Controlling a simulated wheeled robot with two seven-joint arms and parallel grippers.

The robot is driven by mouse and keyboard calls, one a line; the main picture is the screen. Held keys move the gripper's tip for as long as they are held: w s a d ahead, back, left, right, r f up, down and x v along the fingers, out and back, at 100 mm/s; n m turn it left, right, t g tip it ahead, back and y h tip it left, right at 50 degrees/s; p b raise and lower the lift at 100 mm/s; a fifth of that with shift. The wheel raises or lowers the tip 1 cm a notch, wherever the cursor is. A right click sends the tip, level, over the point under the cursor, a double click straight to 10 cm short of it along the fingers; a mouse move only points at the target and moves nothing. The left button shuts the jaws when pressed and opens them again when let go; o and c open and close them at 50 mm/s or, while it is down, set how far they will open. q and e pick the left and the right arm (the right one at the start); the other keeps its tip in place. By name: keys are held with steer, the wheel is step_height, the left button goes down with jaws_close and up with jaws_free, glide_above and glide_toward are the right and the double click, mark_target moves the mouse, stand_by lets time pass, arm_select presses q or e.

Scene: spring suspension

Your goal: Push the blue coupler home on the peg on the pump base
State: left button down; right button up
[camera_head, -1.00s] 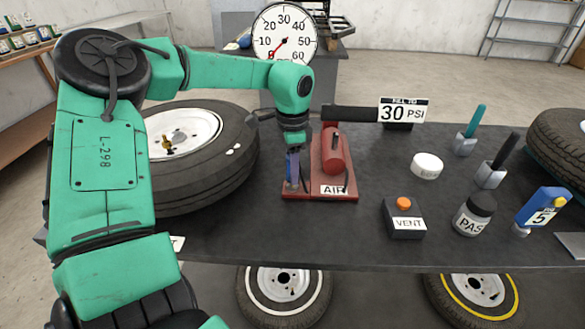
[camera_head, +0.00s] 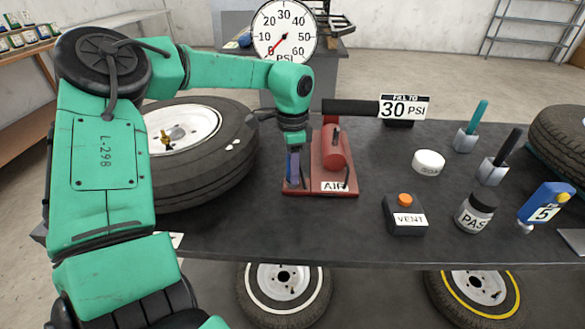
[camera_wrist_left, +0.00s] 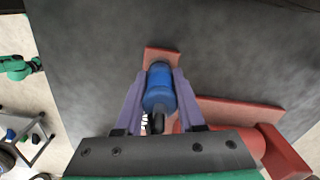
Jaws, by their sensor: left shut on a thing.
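The blue coupler (camera_wrist_left: 159,88) sits between the two fingers of my left gripper (camera_wrist_left: 158,80) in the left wrist view, and the fingers are shut on it. In the head view my left gripper (camera_head: 293,172) points down over the left part of the red pump base (camera_head: 320,192), beside the red pump cylinder (camera_head: 334,152). The coupler is mostly covered by the fingers there. The peg is hidden, so I cannot tell how far the coupler sits on it. A black hose (camera_wrist_left: 156,123) shows behind the coupler in the left wrist view. My right gripper is not in view.
A large tyre (camera_head: 200,180) lies left of the pump. A black VENT box (camera_head: 404,217) with an orange button, a white tin (camera_head: 428,162) and a paste jar (camera_head: 476,213) stand to the right. A pressure gauge (camera_head: 285,32) reads near 10 or below.

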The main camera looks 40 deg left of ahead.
arm_select(q)
steer(key=shift+f+b, duration=0.5)
steer(key=shift+f, duration=0.05)
steer(key=shift+c, duration=2.2)
jaws_free()
steer(key=shift+r, duration=0.1)
steer(key=shift+r+p, duration=2.15)
steer(key=shift+r, duration=1.4)
steer(key=shift+f, duration=0.1)
